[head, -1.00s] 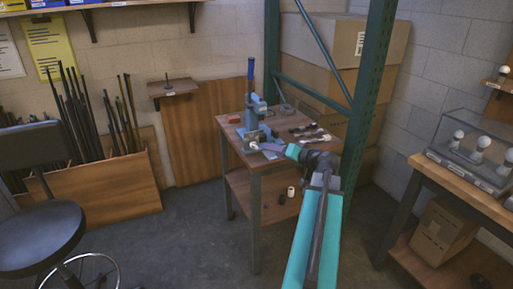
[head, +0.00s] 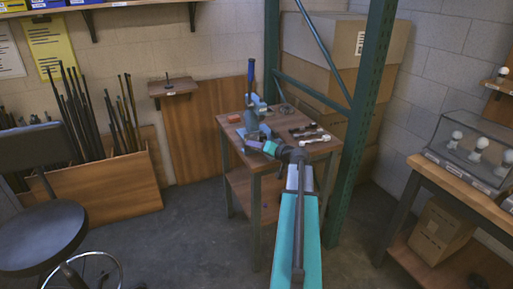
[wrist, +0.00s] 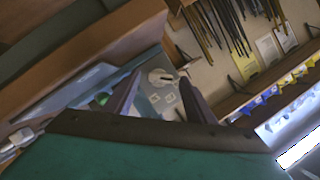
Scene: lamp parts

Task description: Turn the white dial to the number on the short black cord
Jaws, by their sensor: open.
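The white dial (wrist: 161,77) sits on a grey plate (wrist: 156,98) with small pale marks in the wrist view; its number is too small to read. My gripper (wrist: 160,80) is open, with its two purple fingers on either side of the dial in that view; I cannot tell whether they touch it. In the head view my gripper (head: 254,143) is at the front of the blue lever press (head: 257,107) on the small wooden table, and it hides the dial there. I cannot pick out the short black cord or its number.
Dark and white small parts (head: 308,133) lie at the right of the table (head: 288,153). A reddish block (head: 234,118) lies at its left. A green rack post (head: 357,130) stands close to the right of the table and my arm. Open floor lies to the left.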

